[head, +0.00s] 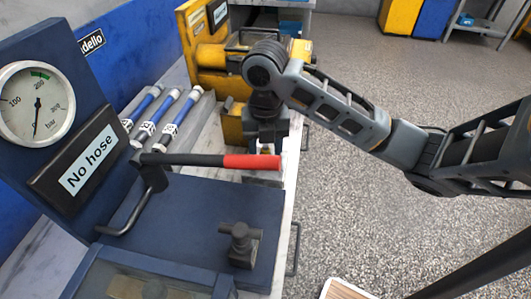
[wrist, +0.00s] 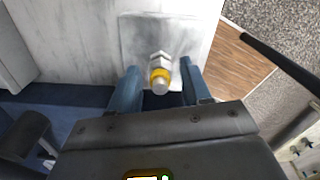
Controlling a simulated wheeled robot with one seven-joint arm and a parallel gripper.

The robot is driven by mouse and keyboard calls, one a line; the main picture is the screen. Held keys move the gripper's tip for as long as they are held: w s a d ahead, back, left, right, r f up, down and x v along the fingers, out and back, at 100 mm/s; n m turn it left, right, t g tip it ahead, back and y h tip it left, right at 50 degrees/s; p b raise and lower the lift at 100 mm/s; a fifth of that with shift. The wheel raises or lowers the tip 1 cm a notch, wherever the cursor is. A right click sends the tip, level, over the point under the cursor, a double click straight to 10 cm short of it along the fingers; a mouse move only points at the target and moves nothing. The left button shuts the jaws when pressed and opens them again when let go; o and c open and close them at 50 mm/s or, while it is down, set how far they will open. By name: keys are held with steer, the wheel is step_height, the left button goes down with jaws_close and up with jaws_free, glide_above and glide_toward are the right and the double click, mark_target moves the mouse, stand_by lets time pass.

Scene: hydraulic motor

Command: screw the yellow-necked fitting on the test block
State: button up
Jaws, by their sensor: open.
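In the wrist view, the yellow-necked fitting (wrist: 160,74) has a silver hex part, a yellow ring and a rounded metal end. It stands on a square grey plate (wrist: 138,31) on a pale surface. My gripper (wrist: 158,68) is open, with one blue finger on each side of the fitting in the picture; I cannot tell whether they touch it. In the head view, my gripper (head: 265,148) points down over the bench beside a yellow block, and the fitting is mostly hidden. I cannot tell for certain which part is the test block; a small dark block with a round port (head: 240,240) sits on the blue base.
A lever with a red-ended handle (head: 210,160) crosses in front of my gripper in the head view. A pressure gauge (head: 37,103) and a "No hose" sign (head: 90,165) stand left. Yellow machinery (head: 205,55) stands at the back.

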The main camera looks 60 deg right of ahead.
steer(key=shift+d+f+n+b, duration=0.1)
steer(key=shift+f+n+b, duration=0.15)
steer(key=shift+n+b, duration=0.55)
steer(key=n+b, duration=0.2)
steer(key=b, duration=0.1)
steer(key=shift+f+n, duration=0.1)
steer(key=shift+n, duration=0.3)
steer(key=n+b, duration=0.2)
steer(key=shift+n, duration=0.4)
steer(key=shift+r+n+b, duration=0.4)
steer(key=shift+n+b, duration=0.15)
steer(key=shift+n, duration=0.45)
steer(key=shift+c, duration=0.2)
jaws_close()
steer(key=m, duration=0.5)
steer(key=shift+m, duration=0.4)
